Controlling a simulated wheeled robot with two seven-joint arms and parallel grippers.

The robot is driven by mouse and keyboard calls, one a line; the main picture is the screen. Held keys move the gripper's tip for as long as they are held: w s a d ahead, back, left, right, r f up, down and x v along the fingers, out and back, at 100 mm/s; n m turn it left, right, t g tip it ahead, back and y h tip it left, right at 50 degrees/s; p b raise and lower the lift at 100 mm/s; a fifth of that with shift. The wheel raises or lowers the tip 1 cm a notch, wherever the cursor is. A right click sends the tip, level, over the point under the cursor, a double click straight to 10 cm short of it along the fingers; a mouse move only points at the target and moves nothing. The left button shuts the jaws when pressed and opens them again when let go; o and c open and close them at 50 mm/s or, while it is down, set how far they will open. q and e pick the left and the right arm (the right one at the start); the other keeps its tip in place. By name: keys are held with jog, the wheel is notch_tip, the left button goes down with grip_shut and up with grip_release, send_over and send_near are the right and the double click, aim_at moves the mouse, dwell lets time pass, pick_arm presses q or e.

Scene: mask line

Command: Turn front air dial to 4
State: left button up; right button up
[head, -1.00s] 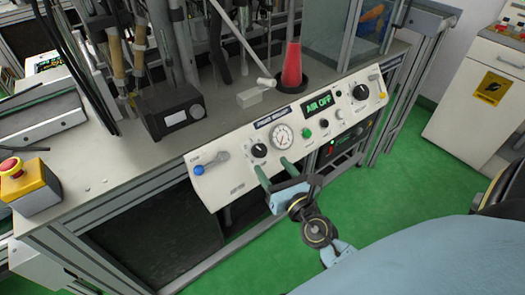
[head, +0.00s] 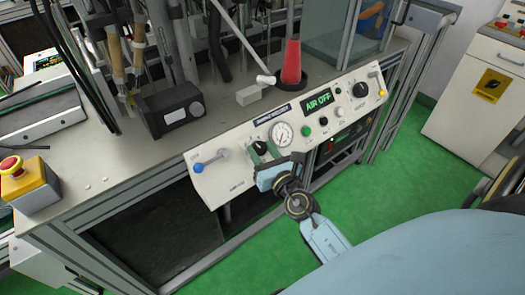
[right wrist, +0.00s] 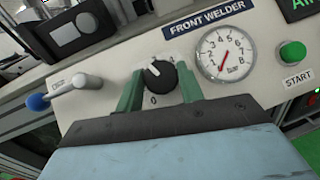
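The front air dial, a black knob (right wrist: 158,77) with a white mark, sits on the cream panel below the "FRONT WELDER" label (right wrist: 207,18). A 0 is printed below it and a digit, partly covered, at its upper right. The white mark points up and slightly left. In the head view the knob (head: 260,145) is partly hidden. My right gripper's green fingers (right wrist: 160,88) stand on either side of the knob, open, with narrow gaps visible. It also shows in the head view (head: 262,153). My left gripper is not in view.
A round pressure gauge (right wrist: 225,54) and a green START button (right wrist: 292,54) are right of the dial. A blue-tipped lever (right wrist: 75,88) sticks out on the left. The display (head: 319,100) reads AIR OFF. Another black dial (head: 360,90) is farther right.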

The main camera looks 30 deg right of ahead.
jog(key=c, duration=0.3)
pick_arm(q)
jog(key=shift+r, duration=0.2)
